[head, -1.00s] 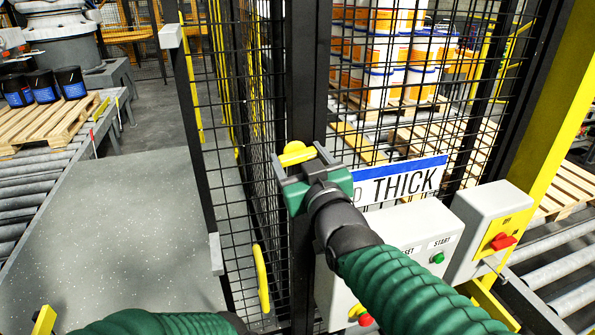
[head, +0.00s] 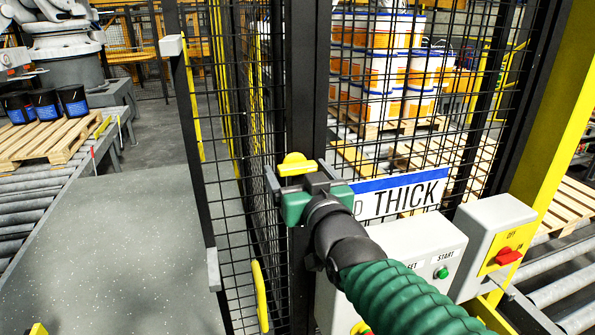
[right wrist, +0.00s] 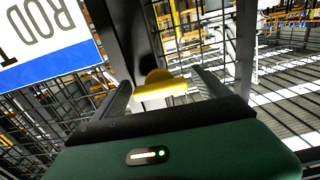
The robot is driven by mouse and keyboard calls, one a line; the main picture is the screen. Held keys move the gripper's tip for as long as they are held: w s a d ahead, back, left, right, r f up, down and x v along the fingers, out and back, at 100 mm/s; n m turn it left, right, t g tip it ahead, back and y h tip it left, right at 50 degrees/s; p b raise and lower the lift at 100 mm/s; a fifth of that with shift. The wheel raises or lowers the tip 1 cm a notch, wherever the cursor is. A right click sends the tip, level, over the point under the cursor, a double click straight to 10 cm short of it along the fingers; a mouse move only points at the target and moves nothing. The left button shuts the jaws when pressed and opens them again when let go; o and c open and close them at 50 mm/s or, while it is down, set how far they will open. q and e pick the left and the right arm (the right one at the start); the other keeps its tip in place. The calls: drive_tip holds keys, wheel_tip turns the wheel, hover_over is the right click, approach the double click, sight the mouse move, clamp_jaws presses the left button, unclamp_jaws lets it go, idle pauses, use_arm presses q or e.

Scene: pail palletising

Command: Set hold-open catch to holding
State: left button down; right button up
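The hold-open catch is taken to be the small yellow piece (head: 295,165) at the dark post of the mesh guard. It also shows in the right wrist view (right wrist: 160,88). My right gripper (head: 297,170) is at the catch, with one finger on each side of it. In the right wrist view a narrow gap shows between the catch and each finger of my right gripper (right wrist: 163,90), so it looks open around the catch. The catch's mounting is partly hidden behind the gripper. My left gripper is out of view.
A sign reading THICK (head: 405,195) hangs just right of the gripper. Below it are a grey start box (head: 415,243) and a box with a red switch (head: 492,240). A yellow handle (head: 260,295) is on the mesh lower left. Clear floor (head: 120,235) lies left.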

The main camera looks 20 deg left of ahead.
drive_tip(key=shift+d+r, duration=0.1)
drive_tip(key=shift+r, duration=0.1)
drive_tip(key=shift+s, duration=0.1)
drive_tip(key=shift+s+d+f+b, duration=0.1)
drive_tip(key=shift+s+d+b, duration=0.15)
drive_tip(key=shift+b, duration=0.1)
drive_tip(key=p+v, duration=0.7)
drive_tip(key=v, duration=0.9)
drive_tip(key=shift+p, duration=0.4)
